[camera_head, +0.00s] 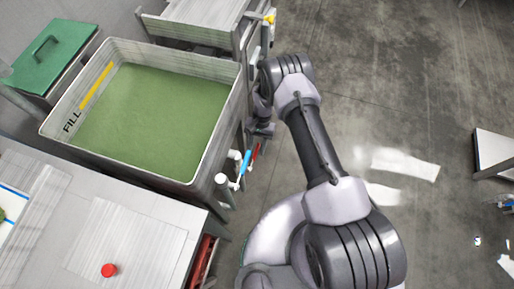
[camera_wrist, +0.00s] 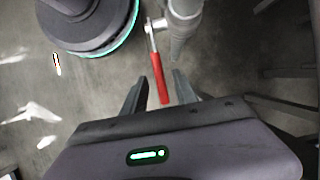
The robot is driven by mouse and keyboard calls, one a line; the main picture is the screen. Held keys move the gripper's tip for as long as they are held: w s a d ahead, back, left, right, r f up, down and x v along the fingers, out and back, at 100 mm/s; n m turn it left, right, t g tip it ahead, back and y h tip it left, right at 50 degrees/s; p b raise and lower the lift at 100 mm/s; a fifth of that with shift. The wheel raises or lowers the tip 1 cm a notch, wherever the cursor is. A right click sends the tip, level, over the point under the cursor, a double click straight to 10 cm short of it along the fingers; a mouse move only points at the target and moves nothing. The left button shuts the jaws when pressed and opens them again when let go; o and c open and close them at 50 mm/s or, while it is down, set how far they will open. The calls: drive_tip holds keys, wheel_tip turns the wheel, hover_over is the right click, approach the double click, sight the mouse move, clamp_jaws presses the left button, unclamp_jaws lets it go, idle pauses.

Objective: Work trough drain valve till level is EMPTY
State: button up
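The trough (camera_head: 215,142) is a pale bin holding green liquid (camera_head: 150,115), with a FILL mark and yellow strip on its inner left wall. White pipework at its right side carries a blue handle (camera_head: 246,161) and a red handle (camera_head: 255,151). In the wrist view the red lever handle (camera_wrist: 159,78) hangs from a metal valve stem by a grey pipe (camera_wrist: 183,30). My gripper (camera_wrist: 160,78) is open, its two fingers on either side of the red handle's lower end, with gaps showing. In the head view my gripper (camera_head: 262,130) is beside the trough, its fingers unclear.
A steel counter (camera_head: 120,205) with a red knob (camera_head: 109,270) stands in front of the trough. A green-lidded bin (camera_head: 55,50) is at left, and another basin (camera_head: 200,20) is behind. The concrete floor at right is mostly open.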

clamp_jaws()
idle(1.4)
